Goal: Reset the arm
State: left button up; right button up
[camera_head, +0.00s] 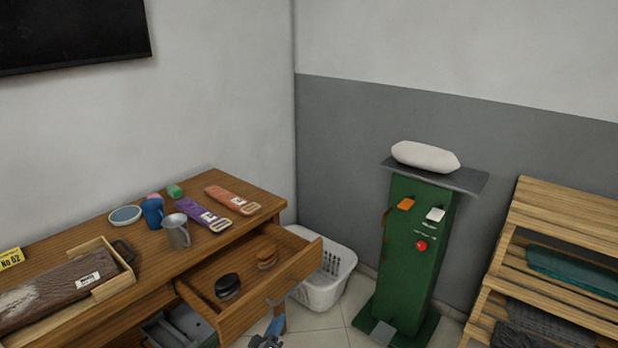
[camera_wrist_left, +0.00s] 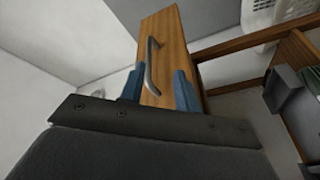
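My left gripper (camera_head: 276,326) shows at the bottom of the head view, just in front of and below the open drawer (camera_head: 250,305). In the left wrist view its two blue fingers (camera_wrist_left: 158,82) stand apart with nothing clamped between them. The metal drawer handle (camera_wrist_left: 152,65) appears between and beyond the fingertips; I cannot tell whether they touch it. The drawer is pulled out and holds a dark round item (camera_head: 227,286) and a brown one (camera_head: 267,257). My right gripper is in neither view.
The wooden desk (camera_head: 150,250) carries a metal mug (camera_head: 176,232), a blue cup (camera_head: 152,212), packets and a wooden tray (camera_head: 125,280). A white basket (camera_head: 325,290) stands behind the drawer. A green machine (camera_head: 410,260) and slatted shelf (camera_head: 560,222) stand right. Floor between is clear.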

pick_arm(q)
notch_tip(320, 180, down, 6)
jog(key=m+g+y, duration=0.1)
jog(key=m+g, duration=0.3)
jog(key=g, duration=0.1)
jog(key=s+a+f+m+g+y, duration=0.2)
jog(key=s+g, duration=0.4)
jog(key=s, duration=1.4)
jog(key=s+a+f+m+g+y, duration=0.2)
jog(key=s+g, duration=0.4)
jog(key=s, duration=1.4)
jog(key=shift+s+a+f+m, duration=0.25)
jog(key=shift+a+f, duration=0.2)
jog(key=shift+f, duration=0.25)
jog(key=shift+w, duration=0.1)
dwell(0.6)
